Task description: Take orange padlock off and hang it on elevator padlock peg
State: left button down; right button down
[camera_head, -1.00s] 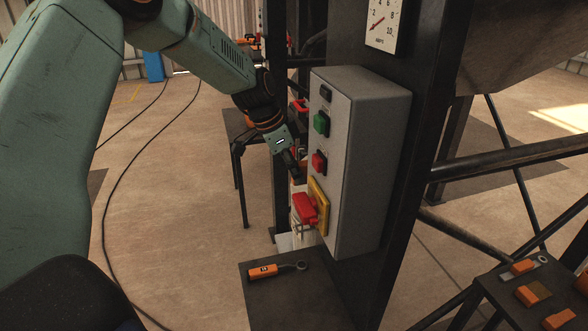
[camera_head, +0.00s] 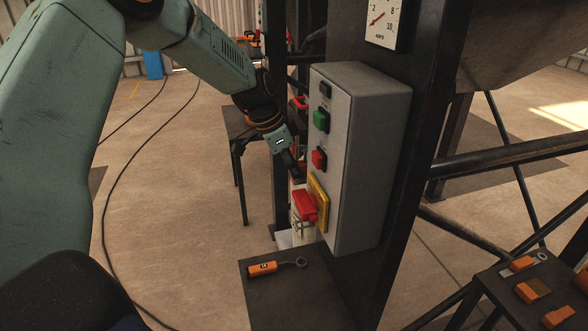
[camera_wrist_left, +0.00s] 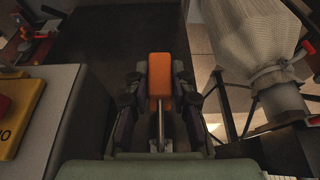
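The orange padlock (camera_wrist_left: 160,76) shows in the left wrist view between the fingers of my left gripper (camera_wrist_left: 160,88). Its metal shackle (camera_wrist_left: 161,128) points back toward the palm. Both fingers lie along the sides of its orange body, so the gripper looks shut on it. The padlock is apart from the yellow switch plate (camera_wrist_left: 18,122) at the left of that view. In the head view my left gripper (camera_head: 298,170) is beside the grey control box, partly hidden by it and small. I cannot pick out the elevator padlock peg. My right gripper is not in view.
The grey control box (camera_head: 375,150) has green and red buttons and a red switch handle (camera_head: 304,205) on a yellow plate (camera_head: 320,204). An orange-handled tool (camera_head: 263,269) lies on a dark surface below. A dark post (camera_head: 425,100) stands behind. Open floor lies left.

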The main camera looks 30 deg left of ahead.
pick_arm(q)
jog(key=c, duration=1.1)
grip_release()
jog(key=v, duration=1.2)
